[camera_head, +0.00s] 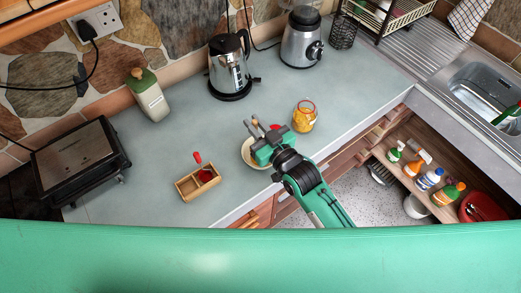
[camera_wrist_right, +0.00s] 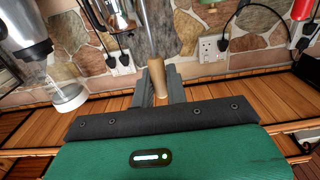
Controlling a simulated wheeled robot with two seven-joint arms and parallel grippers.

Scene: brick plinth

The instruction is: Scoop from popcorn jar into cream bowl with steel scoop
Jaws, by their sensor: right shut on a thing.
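My right gripper (camera_head: 262,138) is above the cream bowl (camera_head: 246,153) in the head view and covers much of it. In the right wrist view the gripper (camera_wrist_right: 160,92) is shut on the tan handle of the steel scoop (camera_wrist_right: 158,72), whose metal shaft runs up and out of the frame. The scoop's head and its load cannot be made out. The popcorn jar (camera_head: 304,117), clear with yellow contents and a red rim, stands on the counter to the right of the gripper. My left gripper is not in view.
A wooden box (camera_head: 198,184) with a red-handled item is left of the bowl. A red item (camera_head: 274,128) shows just behind the gripper. A kettle (camera_head: 230,65), blender (camera_head: 302,40), green-lidded canister (camera_head: 147,94) and grill (camera_head: 80,160) stand farther off.

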